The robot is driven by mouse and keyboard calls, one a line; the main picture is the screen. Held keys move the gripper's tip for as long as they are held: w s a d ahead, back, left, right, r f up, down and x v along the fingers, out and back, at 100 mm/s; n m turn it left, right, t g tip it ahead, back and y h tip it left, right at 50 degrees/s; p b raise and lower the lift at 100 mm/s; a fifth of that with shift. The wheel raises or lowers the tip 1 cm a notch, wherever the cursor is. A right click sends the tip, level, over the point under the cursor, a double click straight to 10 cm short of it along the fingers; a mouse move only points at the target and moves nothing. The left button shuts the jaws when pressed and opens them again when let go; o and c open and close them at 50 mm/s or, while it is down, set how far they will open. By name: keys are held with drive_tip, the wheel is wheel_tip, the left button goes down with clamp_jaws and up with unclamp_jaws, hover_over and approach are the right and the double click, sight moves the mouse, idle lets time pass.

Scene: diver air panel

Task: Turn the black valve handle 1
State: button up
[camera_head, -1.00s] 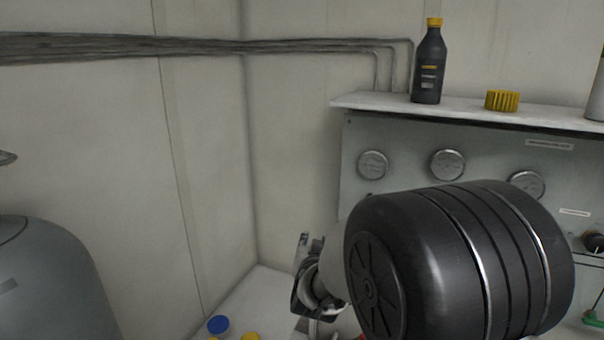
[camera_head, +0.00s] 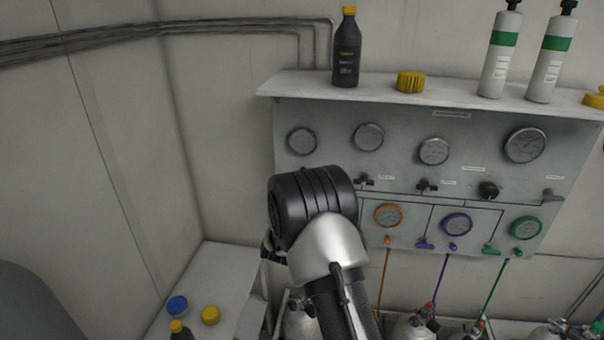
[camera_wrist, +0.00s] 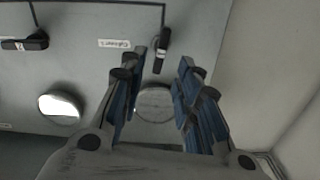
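The black valve handle 1 (camera_wrist: 162,45) shows in the wrist view near the tips of my fingers, beside a small label that seems to read "Cylinder 1" (camera_wrist: 115,44). My gripper (camera_wrist: 163,58) is open in the wrist view. Its two fingers lie left and right of the handle in the picture, with a gap on both sides; I cannot tell how deep the handle is between them. In the head view my arm hides most of the gripper.
The grey panel (camera_head: 290,185) carries several gauges, other black handles (camera_head: 427,186) and coloured valves. A shelf (camera_head: 460,92) above holds a dark bottle (camera_head: 346,50), a yellow cap (camera_head: 411,82) and grey cylinders. Yellow and blue caps (camera_head: 177,305) are low at left. A wall stands close left.

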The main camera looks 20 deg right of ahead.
drive_tip(key=p+x, duration=0.1)
drive_tip(key=x, duration=0.6)
drive_tip(key=shift+w+d, duration=0.25)
clamp_jaws()
